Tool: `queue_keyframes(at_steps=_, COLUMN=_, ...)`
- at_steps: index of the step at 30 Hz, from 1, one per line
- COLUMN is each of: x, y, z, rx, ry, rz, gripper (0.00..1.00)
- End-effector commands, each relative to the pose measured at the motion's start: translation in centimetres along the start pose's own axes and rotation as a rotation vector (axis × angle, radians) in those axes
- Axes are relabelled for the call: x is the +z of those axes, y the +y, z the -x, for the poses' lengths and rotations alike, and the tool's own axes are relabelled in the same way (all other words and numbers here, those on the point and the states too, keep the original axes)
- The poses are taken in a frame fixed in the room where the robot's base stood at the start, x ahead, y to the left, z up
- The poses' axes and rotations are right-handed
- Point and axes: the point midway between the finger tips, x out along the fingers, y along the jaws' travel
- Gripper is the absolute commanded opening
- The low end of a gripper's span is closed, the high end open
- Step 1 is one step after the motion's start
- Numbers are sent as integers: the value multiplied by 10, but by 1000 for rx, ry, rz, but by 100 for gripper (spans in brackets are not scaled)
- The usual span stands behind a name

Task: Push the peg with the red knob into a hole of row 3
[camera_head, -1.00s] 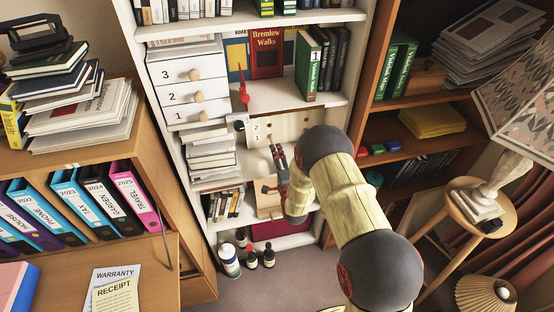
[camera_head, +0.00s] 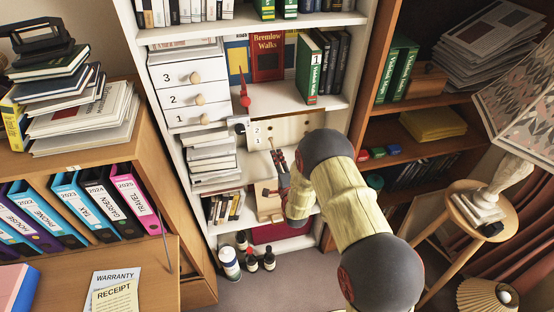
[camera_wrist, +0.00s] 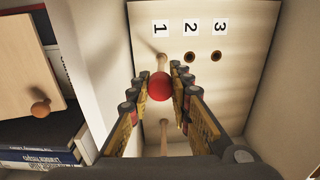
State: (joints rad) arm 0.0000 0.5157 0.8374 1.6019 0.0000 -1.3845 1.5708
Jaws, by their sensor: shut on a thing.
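The peg's red knob (camera_wrist: 160,87) is between the fingers of my gripper (camera_wrist: 161,90) in the wrist view, and the gripper is shut on it. Its pale wooden shaft (camera_wrist: 162,63) points at the cream board (camera_wrist: 258,62), below label 1 (camera_wrist: 160,28). I cannot tell whether its tip is in a hole. Dark holes show below label 2 (camera_wrist: 190,57) and label 3 (camera_wrist: 215,57). Another wooden rod (camera_wrist: 164,130) shows lower down. In the head view my gripper (camera_head: 275,152) is in front of the board (camera_head: 300,127), and the knob is not distinct.
The board stands in a white shelf bay, with stacked books (camera_head: 211,152) to its left and a shelf (camera_head: 285,98) above. A small wooden door with a round knob (camera_wrist: 40,108) is at left in the wrist view. A red figure (camera_head: 244,92) stands above the bay.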

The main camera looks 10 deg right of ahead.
Motion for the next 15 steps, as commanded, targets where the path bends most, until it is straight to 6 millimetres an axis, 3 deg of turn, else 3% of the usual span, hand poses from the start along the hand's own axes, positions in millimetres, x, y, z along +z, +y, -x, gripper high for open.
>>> queue_keyframes(at_steps=15, x=0, y=0, z=6, rx=2, ry=0, rz=0, gripper=0)
